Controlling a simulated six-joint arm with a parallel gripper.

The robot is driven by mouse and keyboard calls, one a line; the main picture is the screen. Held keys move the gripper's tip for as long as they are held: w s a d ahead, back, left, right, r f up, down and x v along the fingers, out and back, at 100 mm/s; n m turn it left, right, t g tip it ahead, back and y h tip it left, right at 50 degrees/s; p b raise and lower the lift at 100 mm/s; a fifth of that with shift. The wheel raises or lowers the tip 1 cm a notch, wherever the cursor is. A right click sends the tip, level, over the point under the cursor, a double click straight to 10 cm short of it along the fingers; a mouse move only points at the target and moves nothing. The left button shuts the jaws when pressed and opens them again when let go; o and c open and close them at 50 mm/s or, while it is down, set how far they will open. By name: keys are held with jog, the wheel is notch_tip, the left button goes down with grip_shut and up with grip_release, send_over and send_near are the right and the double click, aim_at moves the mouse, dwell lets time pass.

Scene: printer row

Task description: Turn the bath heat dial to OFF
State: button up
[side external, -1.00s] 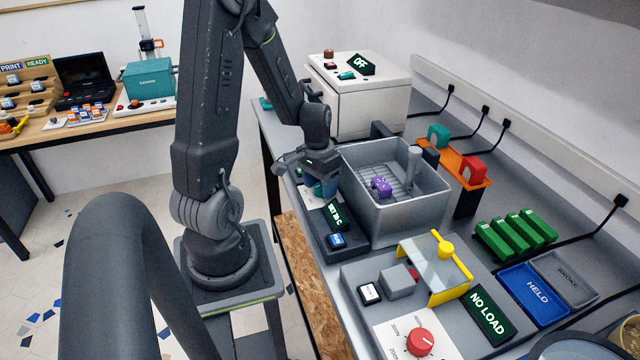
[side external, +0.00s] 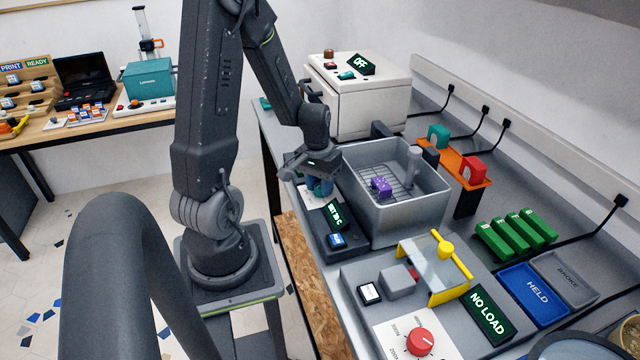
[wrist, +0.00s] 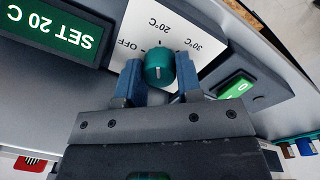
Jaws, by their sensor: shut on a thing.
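The bath heat dial is a round teal knob (wrist: 157,66) with a short white mark, on a white plate (wrist: 190,68) printed OFF, 20°C and 30°C. In the wrist view OFF lies to its upper left, 20°C above and 30°C to the right. The white mark runs roughly up the picture, toward the 20°C side. My gripper (wrist: 159,76) is shut on the knob, with one blue finger on each side. The green display (wrist: 62,30) beside it reads SET 20 C. In the side view, my gripper (side external: 319,186) hides most of the knob.
The grey bath tank (side external: 412,217), holding a purple part (side external: 381,187) on a rack, stands right beside the dial. A white oven-like box (side external: 367,103) stands behind. A panel with a yellow guard (side external: 449,290) and red knob (side external: 420,342) is in front.

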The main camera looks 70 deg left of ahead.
aim_at(317, 184)
jog(key=o, duration=0.9)
jog(key=shift+o, duration=0.2)
jog(key=shift+r, duration=0.1)
notch_tip(317, 184, up, 14)
jog(key=shift+s+a+f, duration=0.2)
jog(key=shift+s+a, duration=0.1)
jog(key=shift+a, duration=0.05)
